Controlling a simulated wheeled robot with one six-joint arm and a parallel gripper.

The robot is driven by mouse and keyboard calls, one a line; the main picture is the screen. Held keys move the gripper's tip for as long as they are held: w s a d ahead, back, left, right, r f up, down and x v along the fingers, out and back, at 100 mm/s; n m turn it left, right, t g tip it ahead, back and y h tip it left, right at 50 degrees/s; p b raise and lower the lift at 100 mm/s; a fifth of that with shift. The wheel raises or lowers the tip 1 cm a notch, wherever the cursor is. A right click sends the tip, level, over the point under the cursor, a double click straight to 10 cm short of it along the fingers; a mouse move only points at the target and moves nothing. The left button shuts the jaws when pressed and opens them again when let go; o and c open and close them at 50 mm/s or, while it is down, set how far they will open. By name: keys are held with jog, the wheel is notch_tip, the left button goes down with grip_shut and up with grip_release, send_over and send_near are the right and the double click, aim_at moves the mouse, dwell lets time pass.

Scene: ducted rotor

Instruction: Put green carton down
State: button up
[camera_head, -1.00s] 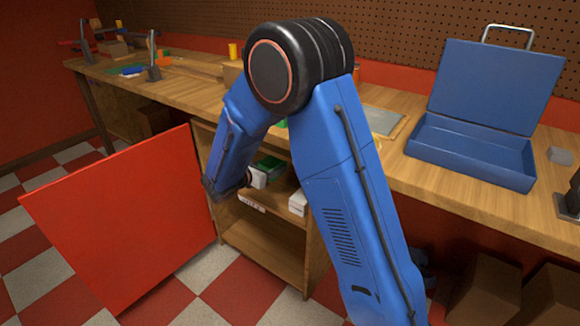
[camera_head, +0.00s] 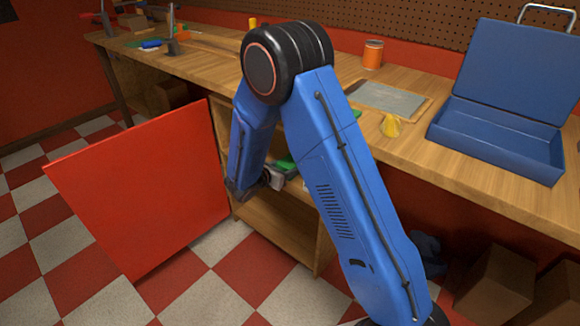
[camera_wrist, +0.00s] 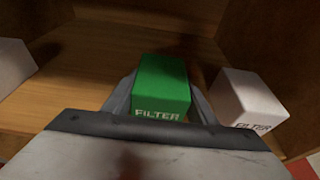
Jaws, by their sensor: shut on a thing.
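The green carton (camera_wrist: 160,82), marked FILTER, is between the fingers of my gripper (camera_wrist: 160,100) in the wrist view. My gripper is shut on it, one finger along each side. The carton is inside a wooden cabinet compartment, at or just above the shelf (camera_wrist: 85,75); I cannot tell whether it touches. In the head view a green part of the carton (camera_head: 287,163) shows beside my gripper (camera_head: 275,178), largely hidden by my arm.
A white FILTER carton (camera_wrist: 248,98) stands close to the right of the green one. Another white carton (camera_wrist: 12,65) is at the far left, with bare shelf between. The red cabinet door (camera_head: 145,190) stands open on the left. The workbench (camera_head: 480,195) is above.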

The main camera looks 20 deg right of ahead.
jog(key=shift+f, duration=0.1)
jog(key=o, duration=1.2)
jog(key=shift+s+a+r, duration=0.1)
jog(key=shift+a+r, duration=0.05)
jog(key=shift+r, duration=0.05)
jog(key=v, duration=1.1)
jog(key=shift+s+a+r, duration=0.15)
jog(key=shift+s+a, duration=0.05)
jog(key=shift+a, duration=0.05)
jog(key=shift+a, duration=0.1)
